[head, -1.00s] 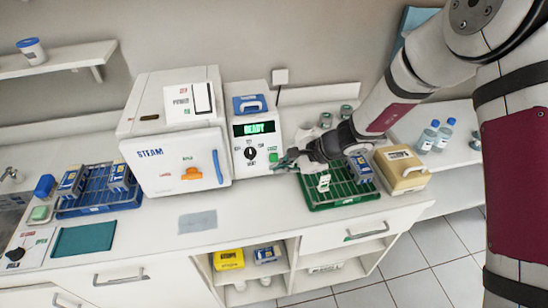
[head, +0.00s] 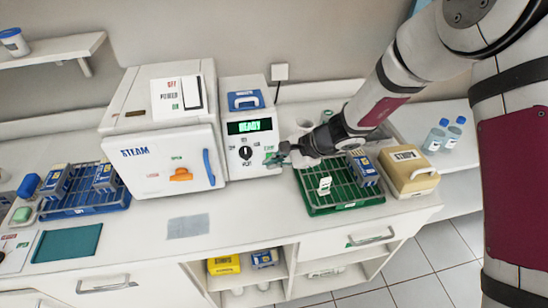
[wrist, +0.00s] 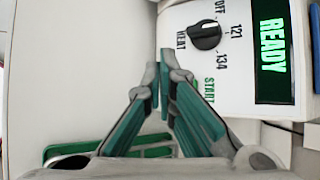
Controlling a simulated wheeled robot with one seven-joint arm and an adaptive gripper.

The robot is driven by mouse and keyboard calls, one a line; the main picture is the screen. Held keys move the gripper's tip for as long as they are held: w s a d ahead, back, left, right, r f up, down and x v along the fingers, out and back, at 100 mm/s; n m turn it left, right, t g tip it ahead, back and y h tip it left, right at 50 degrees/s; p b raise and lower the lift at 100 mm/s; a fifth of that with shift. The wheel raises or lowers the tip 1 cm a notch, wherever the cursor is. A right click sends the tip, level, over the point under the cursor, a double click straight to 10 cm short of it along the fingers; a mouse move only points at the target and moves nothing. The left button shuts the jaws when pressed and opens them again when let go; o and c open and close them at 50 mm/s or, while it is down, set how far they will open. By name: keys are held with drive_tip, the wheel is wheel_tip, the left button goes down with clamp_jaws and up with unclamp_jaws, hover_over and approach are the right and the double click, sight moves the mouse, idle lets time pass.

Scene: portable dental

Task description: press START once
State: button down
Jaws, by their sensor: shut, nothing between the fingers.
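The steriliser's control panel (head: 250,150) has a lit green READY display (head: 249,126) and a black HEAT dial (head: 246,153). In the wrist view the display (wrist: 272,46), the dial (wrist: 205,35) and the green START label (wrist: 209,90) show. A sliver of the green button (wrist: 195,86) shows beside the label, mostly hidden behind a finger. My gripper (head: 272,159) is shut and empty, its tips over the panel's lower right in the head view. In the wrist view its tips (wrist: 158,76) lie left of the button. I cannot tell whether they touch the panel.
The white STEAM chamber (head: 168,160) with orange and blue handles stands left of the panel. A green rack (head: 345,205) lies under my arm, with a tan box (head: 408,172) to its right. A blue rack (head: 80,208) is at the left. The counter front is mostly clear.

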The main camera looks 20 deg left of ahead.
drive_tip(key=shift+w+a+f+b, duration=0.4)
drive_tip(key=shift+w+f+b, duration=0.05)
drive_tip(key=shift+w, duration=0.2)
drive_tip(key=shift+w+a+f+b, duration=0.4)
drive_tip(key=shift+w+f, duration=0.05)
drive_tip(key=shift+w, duration=0.15)
drive_tip(key=shift+w, duration=0.1)
idle(0.5)
drive_tip(key=shift+w+a+f, duration=0.2)
drive_tip(key=shift+w+a+f+b, duration=0.25)
drive_tip(key=shift+w+b, duration=0.1)
drive_tip(key=shift+b, duration=0.15)
idle(0.7)
drive_tip(key=shift+s+d+r, duration=0.1)
drive_tip(key=shift+d+r, duration=0.05)
drive_tip(key=shift+s+d+r+p, duration=0.35)
drive_tip(key=shift+s+p, duration=0.2)
drive_tip(key=shift+p, duration=0.2)
drive_tip(key=s+p, duration=0.1)
drive_tip(key=s+d+r+p, duration=0.2)
drive_tip(key=p, duration=0.1)
drive_tip(key=shift+s+d+r, duration=0.1)
drive_tip(key=shift+s+r, duration=0.15)
drive_tip(key=shift+s, duration=0.1)
idle(0.4)
